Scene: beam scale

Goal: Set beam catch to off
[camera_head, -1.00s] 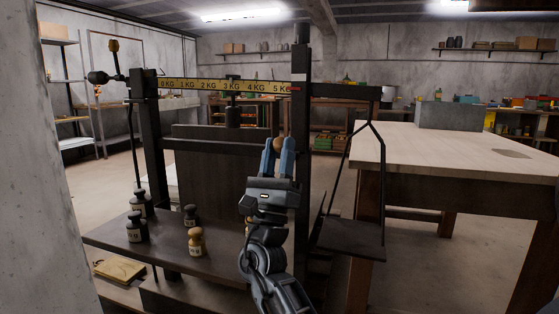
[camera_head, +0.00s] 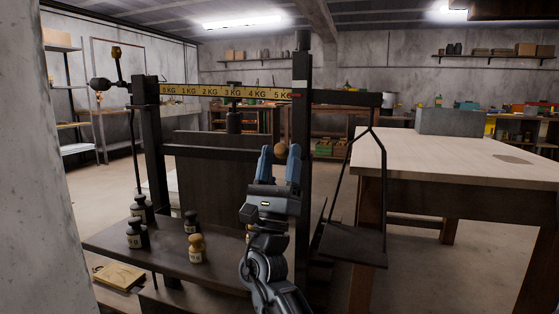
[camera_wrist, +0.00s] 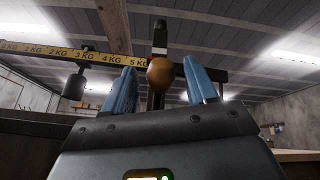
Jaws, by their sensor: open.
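The beam scale has a yellow graduated beam (camera_head: 226,92) running between two dark posts, with a hanging weight (camera_head: 234,121) on it. A round brown knob (camera_head: 280,148) is by the right post, below the 5 KG end; it looks like the catch handle, but its lever is mostly hidden. My gripper (camera_head: 279,151) is open, its blue fingers on either side of the knob. In the wrist view the knob (camera_wrist: 160,72) shows between the spread fingers, with gaps on both sides. I cannot tell how deep it sits between them.
Several small weights, including a tan one (camera_head: 196,248), stand on the dark platform (camera_head: 160,262) at left. A hanging pan (camera_head: 352,244) is right of the post. A wooden table (camera_head: 450,160) fills the right. A pale wall (camera_head: 45,170) is close at left.

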